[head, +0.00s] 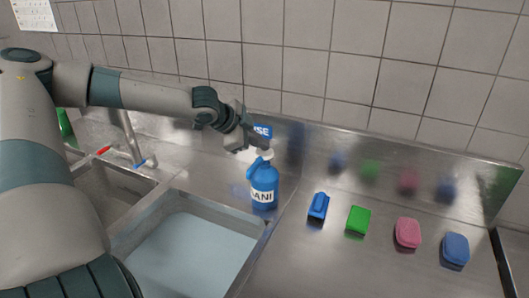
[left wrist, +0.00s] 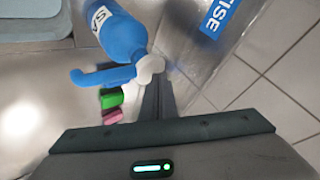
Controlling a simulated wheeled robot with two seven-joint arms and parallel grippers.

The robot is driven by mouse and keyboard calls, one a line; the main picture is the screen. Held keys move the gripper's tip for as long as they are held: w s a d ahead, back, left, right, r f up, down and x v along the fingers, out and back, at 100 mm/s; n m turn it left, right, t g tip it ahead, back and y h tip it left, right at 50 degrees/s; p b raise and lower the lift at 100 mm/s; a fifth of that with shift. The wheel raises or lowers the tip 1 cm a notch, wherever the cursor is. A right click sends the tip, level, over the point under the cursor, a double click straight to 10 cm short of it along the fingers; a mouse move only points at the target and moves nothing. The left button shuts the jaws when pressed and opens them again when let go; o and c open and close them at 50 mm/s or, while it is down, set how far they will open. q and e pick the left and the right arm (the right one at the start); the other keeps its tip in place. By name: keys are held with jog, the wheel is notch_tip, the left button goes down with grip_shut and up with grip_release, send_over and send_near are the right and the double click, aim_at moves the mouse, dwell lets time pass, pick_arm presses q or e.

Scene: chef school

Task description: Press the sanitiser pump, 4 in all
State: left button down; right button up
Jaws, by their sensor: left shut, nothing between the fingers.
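The blue sanitiser bottle (head: 264,186) with a white label stands upright on the steel counter behind the sink's right corner. Its pump has a blue spout and a white top (head: 267,154). My left gripper (head: 262,146) is shut and empty, with its fingertips at or just above the pump top; I cannot tell if they touch. In the left wrist view the bottle (left wrist: 117,38), the blue spout (left wrist: 103,76) and the white pump part (left wrist: 150,68) show beside the shut fingers (left wrist: 157,88). My right gripper is not in view.
A blue brush-like item (head: 318,206), a green block (head: 358,219), a pink block (head: 407,232) and a blue block (head: 455,249) lie right of the bottle. The sink basin (head: 190,255) and tap (head: 131,140) are left. A tiled wall (head: 330,60) stands behind.

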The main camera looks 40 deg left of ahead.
aim_at(261, 152)
pick_arm(q)
jog(key=shift+f+b, duration=0.6)
jog(key=shift+f, duration=0.25)
dwell(0.7)
dwell(0.4)
jog(key=shift+r+p, duration=1.4)
jog(key=shift+r, duration=0.05)
notch_tip(261, 152, up, 5)
jog(key=p, duration=0.5)
jog(key=shift+w, duration=0.1)
dwell(2.1)
